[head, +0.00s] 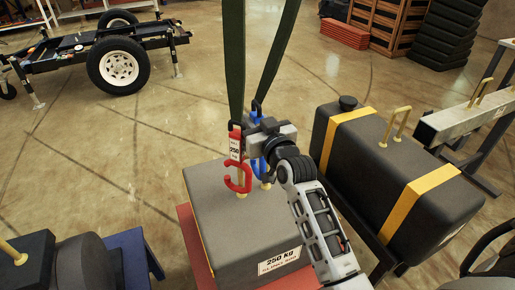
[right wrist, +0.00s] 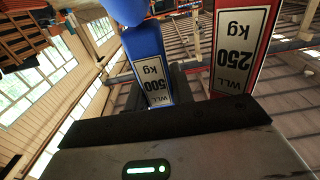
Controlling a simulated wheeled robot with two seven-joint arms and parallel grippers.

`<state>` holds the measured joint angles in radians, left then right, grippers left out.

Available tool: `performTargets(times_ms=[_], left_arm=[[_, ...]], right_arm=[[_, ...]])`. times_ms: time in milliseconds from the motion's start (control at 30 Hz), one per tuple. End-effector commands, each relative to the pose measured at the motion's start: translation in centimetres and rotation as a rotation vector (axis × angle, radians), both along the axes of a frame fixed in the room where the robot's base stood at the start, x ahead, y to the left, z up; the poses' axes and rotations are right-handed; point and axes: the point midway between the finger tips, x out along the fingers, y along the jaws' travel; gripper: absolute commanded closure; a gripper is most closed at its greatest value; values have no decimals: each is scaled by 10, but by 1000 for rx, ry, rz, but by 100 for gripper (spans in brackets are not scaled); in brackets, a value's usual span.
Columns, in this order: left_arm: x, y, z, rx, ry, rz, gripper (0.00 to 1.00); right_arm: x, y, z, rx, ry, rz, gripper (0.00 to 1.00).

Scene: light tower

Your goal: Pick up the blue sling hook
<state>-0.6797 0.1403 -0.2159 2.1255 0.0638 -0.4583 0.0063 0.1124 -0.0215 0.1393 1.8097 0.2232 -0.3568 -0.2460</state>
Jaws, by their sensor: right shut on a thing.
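The blue sling hook (head: 257,168) hangs at the lower end of a dark green sling (head: 275,60), above the grey block. My right gripper (head: 262,138) is at its upper part and shut on it, hiding some of it. In the right wrist view the blue hook's body (right wrist: 146,55) with a "500 kg" label stands just past my gripper's dark edge. The red sling hook (head: 240,177), labelled 250, hangs close beside it on the left; it also shows in the right wrist view (right wrist: 241,45). My left gripper is not in view.
The grey block (head: 225,215), labelled 250 kg, stands on a red base (head: 193,243) below the hooks. A black tank (head: 365,150) with yellow bands and a handle is at the right. A wheeled trailer frame (head: 90,50) stands far left. Open floor lies between.

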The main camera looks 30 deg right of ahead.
Motion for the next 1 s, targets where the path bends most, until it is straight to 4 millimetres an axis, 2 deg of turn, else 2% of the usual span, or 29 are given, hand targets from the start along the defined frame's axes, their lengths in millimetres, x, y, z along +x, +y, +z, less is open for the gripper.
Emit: performTargets(times_ms=[233,400,1000], left_arm=[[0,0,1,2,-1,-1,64],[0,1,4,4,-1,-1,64],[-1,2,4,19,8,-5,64]], right_arm=[[-4,0,8,-2,-10,-1,100],[-16,1,21,-2,-11,-1,100],[-114,7,70,-1,-9,-1,100]])
